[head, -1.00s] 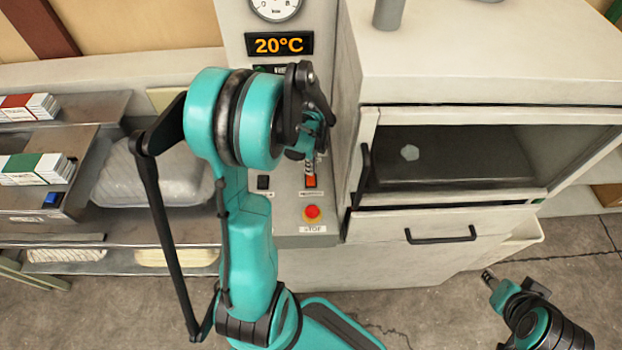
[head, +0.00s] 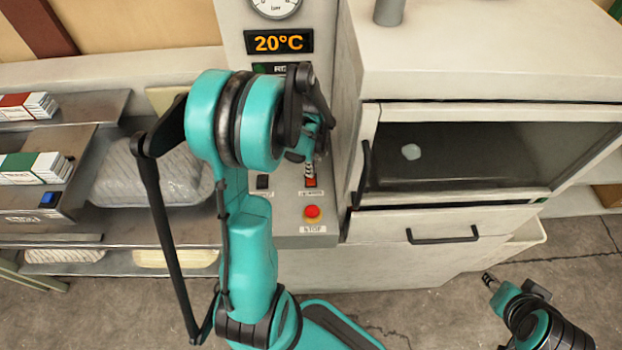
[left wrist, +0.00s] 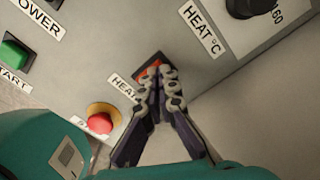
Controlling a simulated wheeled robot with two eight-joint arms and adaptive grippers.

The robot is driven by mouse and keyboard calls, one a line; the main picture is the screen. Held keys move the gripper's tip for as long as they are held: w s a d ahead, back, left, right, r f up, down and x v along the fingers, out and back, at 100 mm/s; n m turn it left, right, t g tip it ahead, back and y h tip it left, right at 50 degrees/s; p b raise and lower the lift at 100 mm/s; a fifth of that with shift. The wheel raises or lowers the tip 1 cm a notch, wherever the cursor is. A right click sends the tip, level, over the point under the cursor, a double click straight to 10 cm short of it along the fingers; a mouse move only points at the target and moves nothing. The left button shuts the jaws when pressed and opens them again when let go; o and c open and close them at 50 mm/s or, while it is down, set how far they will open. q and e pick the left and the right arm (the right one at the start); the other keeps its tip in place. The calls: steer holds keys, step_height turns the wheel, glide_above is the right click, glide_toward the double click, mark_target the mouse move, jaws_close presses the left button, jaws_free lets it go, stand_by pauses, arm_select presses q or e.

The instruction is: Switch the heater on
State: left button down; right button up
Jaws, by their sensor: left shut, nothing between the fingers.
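The heater switch (head: 311,183) is a small red-orange rocker on the grey control panel (head: 285,222), above the red stop button (head: 312,212). In the left wrist view the switch (left wrist: 148,69) sits above a label reading "HEAT", cut off by a finger. My left gripper (head: 309,170) is shut and empty, its fingertips at the switch. In the left wrist view the fingertips (left wrist: 161,72) cover part of the rocker; whether they touch it, and its position, I cannot tell. My right gripper (head: 489,280) is low at the right, away from the panel.
A display (head: 279,42) reads 20°C. A black knob (left wrist: 245,6) by a "HEAT °C" label and a green start button (left wrist: 13,52) are on the panel. A cabinet (head: 470,85) with a black handle stands right of it. Shelves with a wrapped pillow (head: 150,175) are at left.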

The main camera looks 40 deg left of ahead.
arm_select(q)
steer(key=shift+f, duration=0.25)
steer(key=shift+r, duration=0.1)
steer(key=shift+r+p, duration=2.45)
steer(key=shift+r, duration=1.05)
steer(key=shift+f, duration=0.1)
